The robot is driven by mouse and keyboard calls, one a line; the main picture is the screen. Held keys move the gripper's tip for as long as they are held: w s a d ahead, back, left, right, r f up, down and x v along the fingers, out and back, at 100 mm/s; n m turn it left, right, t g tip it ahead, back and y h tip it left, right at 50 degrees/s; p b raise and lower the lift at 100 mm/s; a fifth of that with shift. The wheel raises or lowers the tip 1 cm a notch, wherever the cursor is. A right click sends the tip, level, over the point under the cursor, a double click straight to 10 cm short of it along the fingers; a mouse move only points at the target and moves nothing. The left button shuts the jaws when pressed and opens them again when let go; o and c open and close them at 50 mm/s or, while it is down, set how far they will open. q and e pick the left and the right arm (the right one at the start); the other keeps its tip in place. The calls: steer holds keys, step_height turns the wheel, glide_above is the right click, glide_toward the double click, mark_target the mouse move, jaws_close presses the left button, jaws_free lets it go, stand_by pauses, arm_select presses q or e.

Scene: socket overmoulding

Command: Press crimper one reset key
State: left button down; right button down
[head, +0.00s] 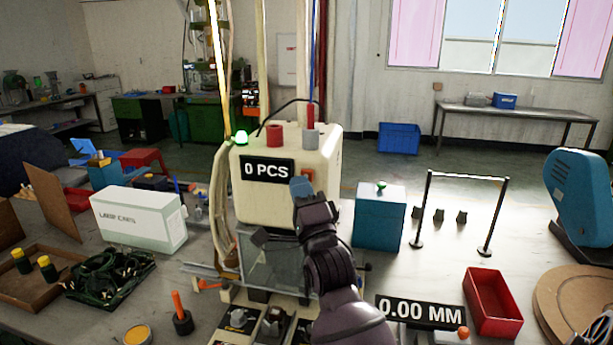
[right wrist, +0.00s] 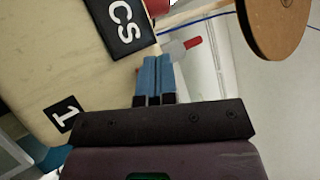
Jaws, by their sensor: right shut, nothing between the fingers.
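Crimper one is the cream machine (head: 285,200) in the middle of the head view, with a black "0 PCS" display (head: 267,169) on its front. A small orange-red key (head: 308,174) sits on that front, right of the display. My right gripper (head: 301,184) is shut and empty, its blue fingertips just below and left of the key in the picture. In the right wrist view, the shut blue fingers (right wrist: 156,60) point at the cream housing (right wrist: 70,55) beside the display (right wrist: 126,25). The key cannot be made out there, and contact cannot be told. My left gripper is out of view.
A blue box (head: 380,217) with a green top button stands right of the crimper. A white carton (head: 138,218) stands to the left. A red tray (head: 492,303) and a "0.00 MM" display (head: 420,312) are at front right. A grey part with a red tip (right wrist: 183,46) shows beyond my fingers.

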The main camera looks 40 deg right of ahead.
steer(key=shift+s+a+p, duration=0.45)
steer(key=shift+s+a, duration=1.15)
steer(key=shift+a, duration=0.3)
